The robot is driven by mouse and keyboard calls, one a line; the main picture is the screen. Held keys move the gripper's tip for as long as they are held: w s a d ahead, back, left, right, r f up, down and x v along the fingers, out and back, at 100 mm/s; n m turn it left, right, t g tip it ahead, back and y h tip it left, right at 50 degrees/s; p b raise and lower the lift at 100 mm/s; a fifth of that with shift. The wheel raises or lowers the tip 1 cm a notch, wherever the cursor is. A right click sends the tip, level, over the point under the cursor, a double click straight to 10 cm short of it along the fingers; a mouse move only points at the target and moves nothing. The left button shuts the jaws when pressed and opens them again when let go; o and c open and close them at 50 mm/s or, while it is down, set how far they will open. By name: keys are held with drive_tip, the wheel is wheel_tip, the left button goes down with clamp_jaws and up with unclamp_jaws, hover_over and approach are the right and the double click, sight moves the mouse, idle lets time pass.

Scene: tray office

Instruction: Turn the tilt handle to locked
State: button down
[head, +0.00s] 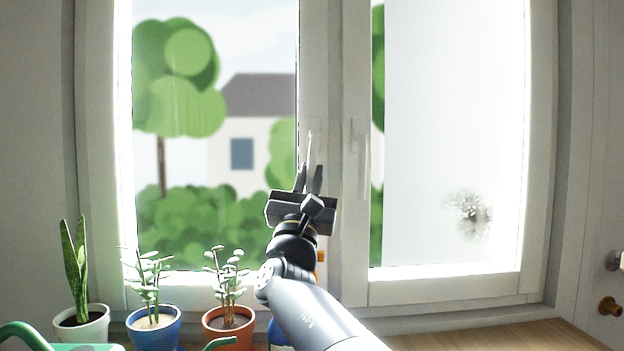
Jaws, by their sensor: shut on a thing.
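The window has two pale handles. The left one, which I take as the tilt handle (309,148), is on the frame beside the left pane, and its visible part stands nearly upright above my fingers. My gripper (309,174) reaches up from below and is shut on this handle's lower part. The dark fingers and gripper body hide where they touch and the handle's base. The second handle (361,146) hangs down on the right sash, apart from my gripper.
Potted plants stand along the sill at lower left: a white pot (82,326), a blue pot (153,329) and an orange pot (229,328). A green object (75,347) is at the bottom left edge. The wooden surface (500,337) at lower right looks clear.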

drive_tip(key=c, duration=1.4)
unclamp_jaws()
drive_tip(key=shift+s+a+f, duration=0.1)
drive_tip(key=shift+s+f, duration=0.05)
drive_tip(key=shift+f, duration=0.05)
drive_tip(key=s+a, duration=0.3)
drive_tip(key=s, duration=0.9)
drive_tip(key=shift+a+f, duration=0.2)
drive_tip(key=shift+a, duration=0.2)
drive_tip(key=shift+c, duration=0.3)
